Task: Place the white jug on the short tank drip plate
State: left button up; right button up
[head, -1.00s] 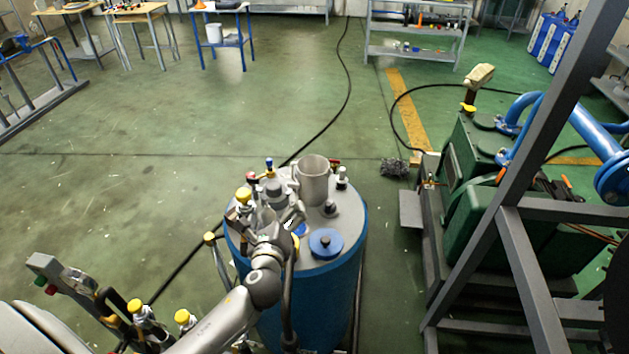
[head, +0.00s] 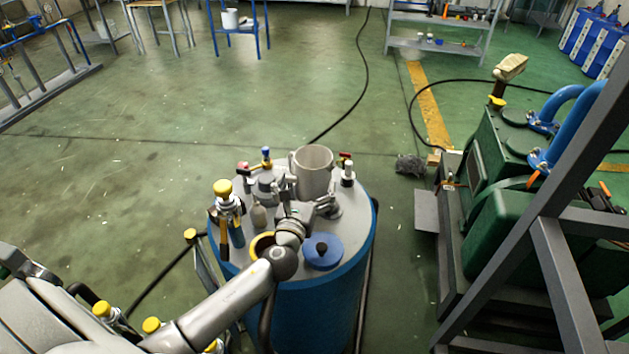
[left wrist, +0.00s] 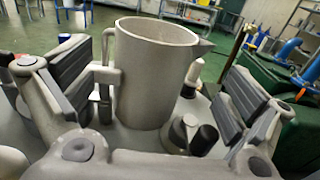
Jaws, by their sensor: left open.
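The white jug (head: 312,172), pale grey in this light, stands upright and open-topped on the grey lid (head: 352,215) of a blue tank (head: 312,310). My left gripper (head: 304,198) is open just on the near side of the jug. In the left wrist view the jug (left wrist: 158,80) shows between the two spread fingers, with its handle near the left finger and its spout to the right. I cannot tell whether the left finger touches the handle. I cannot make out a drip plate for certain. My right gripper is not in view.
A blue cap (head: 322,252), a bottle with a yellow top (head: 223,190) and several valves crowd the lid around the jug. A green machine (head: 490,165) and a grey metal frame (head: 520,215) stand at right. The green floor (head: 180,160) at left is mostly clear.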

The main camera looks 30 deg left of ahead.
aim_at(311, 173)
pick_arm(q)
jog(key=x, duration=0.3)
jog(key=shift+w+a+r, duration=0.15)
jog(key=shift+r, duration=0.1)
jog(key=shift+w+a+f, duration=0.1)
jog(key=shift+w+a, duration=0.05)
jog(key=shift+w, duration=0.45)
jog(key=shift+w+a+r+p, duration=0.25)
jog(key=shift+w+r+p, duration=0.05)
jog(key=shift+w, duration=0.25)
jog(key=x, duration=0.4)
jog(key=shift+a, duration=0.1)
jog(key=shift+r, duration=0.1)
jog(key=shift+c, duration=0.3)
jog(key=c, duration=1.2)
jog(key=shift+c, duration=0.2)
